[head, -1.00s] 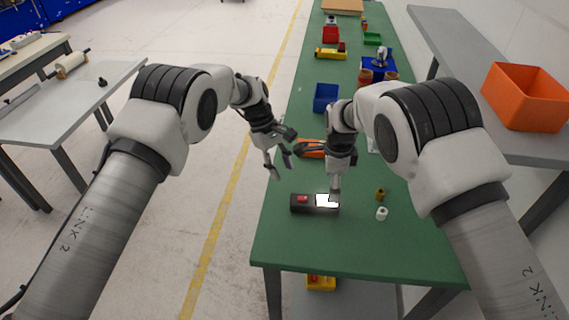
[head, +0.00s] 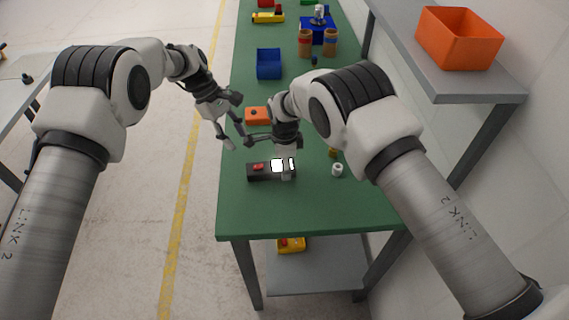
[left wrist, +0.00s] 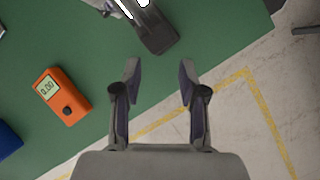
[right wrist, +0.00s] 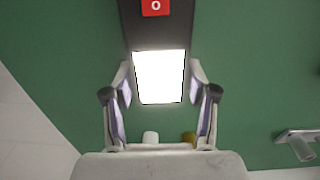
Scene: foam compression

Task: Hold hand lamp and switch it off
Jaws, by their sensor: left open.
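The hand lamp (head: 257,172), a dark block with a red switch and a lit white panel, lies on the green table near its front edge. In the right wrist view its lit panel (right wrist: 158,78) is bright and the red switch (right wrist: 155,7) reads "O". My right gripper (right wrist: 158,75) points down at the lamp's panel end, one finger along each side; I cannot tell whether they press on it. My left gripper (left wrist: 159,75) is open and empty, left of and above the lamp, near the table's left edge. The lamp's end (left wrist: 157,38) shows beyond its fingers.
An orange meter (head: 258,116) lies behind the lamp, close to both grippers. A white roll (head: 337,170) and a small brown piece (head: 333,153) stand right of the lamp. A blue bin (head: 269,63) is farther back. A shelf with an orange crate (head: 459,38) is on the right.

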